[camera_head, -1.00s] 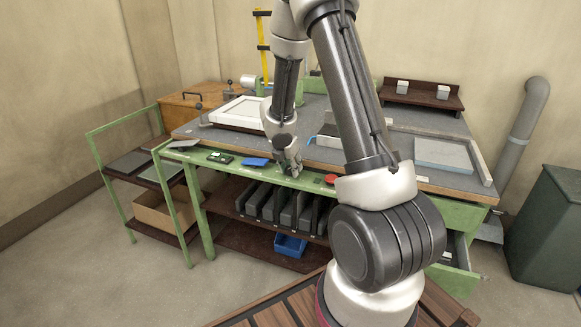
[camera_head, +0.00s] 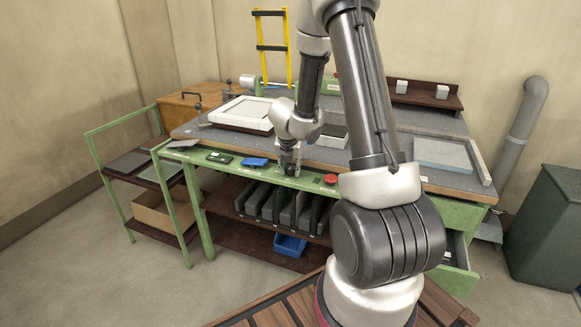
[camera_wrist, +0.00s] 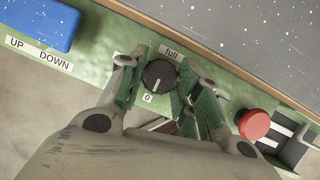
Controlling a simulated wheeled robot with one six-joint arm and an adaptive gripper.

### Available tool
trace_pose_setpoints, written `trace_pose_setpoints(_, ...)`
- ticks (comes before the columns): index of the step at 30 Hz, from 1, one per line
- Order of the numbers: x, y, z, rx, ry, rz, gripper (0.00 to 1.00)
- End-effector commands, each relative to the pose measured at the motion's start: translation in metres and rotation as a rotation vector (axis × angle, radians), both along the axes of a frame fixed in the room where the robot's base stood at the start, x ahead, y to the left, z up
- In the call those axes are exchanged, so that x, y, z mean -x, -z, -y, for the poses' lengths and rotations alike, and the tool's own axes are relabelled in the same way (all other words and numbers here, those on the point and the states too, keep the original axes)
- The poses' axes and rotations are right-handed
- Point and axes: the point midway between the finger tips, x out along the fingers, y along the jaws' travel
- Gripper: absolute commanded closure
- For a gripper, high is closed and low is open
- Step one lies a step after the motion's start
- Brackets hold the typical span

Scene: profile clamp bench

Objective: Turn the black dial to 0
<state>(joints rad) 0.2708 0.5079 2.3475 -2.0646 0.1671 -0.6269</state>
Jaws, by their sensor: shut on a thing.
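The black dial (camera_wrist: 158,77) is on the green front rail of the bench. The label "full" (camera_wrist: 171,54) is above it and the label "0" (camera_wrist: 147,98) below it. A thin white line on the dial's face points down, roughly toward the "0" side. My gripper (camera_wrist: 160,84) has one finger on each side of the dial and is shut on it. In the head view my gripper (camera_head: 290,168) is at the front rail, pointing down, and hides the dial there.
A blue UP/DOWN switch (camera_wrist: 42,22) is left of the dial, and a red button (camera_wrist: 254,124) is to the right. The grey bench top (camera_wrist: 245,35) lies behind the rail. A white frame (camera_head: 242,113) sits on the bench at the left.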

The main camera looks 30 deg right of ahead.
Motion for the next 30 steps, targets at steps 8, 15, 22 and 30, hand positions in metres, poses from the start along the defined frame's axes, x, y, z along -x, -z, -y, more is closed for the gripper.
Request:
trace_pose_setpoints(8, -0.001, -0.001, 0.0, 0.001, -0.001, 0.001, 0.58)
trace_pose_setpoints(15, 0.0, -0.001, 0.0, 0.001, 0.0, 0.001, 0.58)
trace_pose_setpoints(22, 0.003, -0.015, -0.004, 0.002, 0.0, 0.004, 0.58)
trace_pose_setpoints(30, 0.012, -0.046, -0.012, 0.003, -0.001, 0.006, 0.58)
